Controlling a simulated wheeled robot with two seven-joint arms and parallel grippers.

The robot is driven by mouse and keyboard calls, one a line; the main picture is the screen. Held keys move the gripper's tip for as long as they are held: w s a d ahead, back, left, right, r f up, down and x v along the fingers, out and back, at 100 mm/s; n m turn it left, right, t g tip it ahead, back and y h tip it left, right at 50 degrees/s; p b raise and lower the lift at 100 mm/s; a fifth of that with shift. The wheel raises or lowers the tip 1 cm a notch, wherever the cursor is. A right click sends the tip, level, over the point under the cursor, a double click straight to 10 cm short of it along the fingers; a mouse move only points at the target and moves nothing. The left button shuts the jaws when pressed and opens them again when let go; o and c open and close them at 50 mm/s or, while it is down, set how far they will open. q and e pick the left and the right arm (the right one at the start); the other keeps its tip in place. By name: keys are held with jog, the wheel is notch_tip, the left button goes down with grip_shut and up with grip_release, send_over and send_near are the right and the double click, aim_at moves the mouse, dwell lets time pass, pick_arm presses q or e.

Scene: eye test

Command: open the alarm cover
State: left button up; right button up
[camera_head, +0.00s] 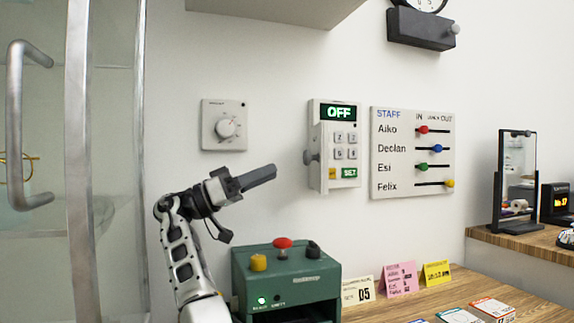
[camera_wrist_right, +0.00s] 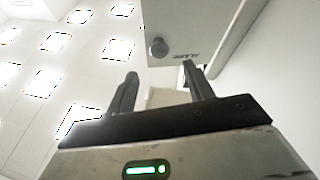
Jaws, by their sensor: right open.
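The alarm panel (camera_head: 351,113) is on the wall, with a lit OFF display, keys and a green SET key. Its pale cover (camera_head: 321,172) stands out from the panel's left side, seen nearly edge-on, and hides part of the keypad. A grey round knob (camera_head: 310,157) sticks out leftward from the cover. My right gripper (camera_head: 273,171) is open and empty, left of the knob and apart from it. In the right wrist view, the cover (camera_wrist_right: 190,22) with its knob (camera_wrist_right: 158,47) and lettering lies beyond the open fingers (camera_wrist_right: 160,80). My left gripper is out of view.
A dial plate (camera_head: 224,124) is on the wall above my right gripper. A staff board (camera_head: 412,152) hangs right of the panel. A green box with buttons (camera_head: 286,272) stands below, beside cards on the wooden desk (camera_head: 480,272). A glass door with a handle (camera_head: 16,125) is at left.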

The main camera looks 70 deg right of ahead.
jog(key=shift+v, duration=1.85)
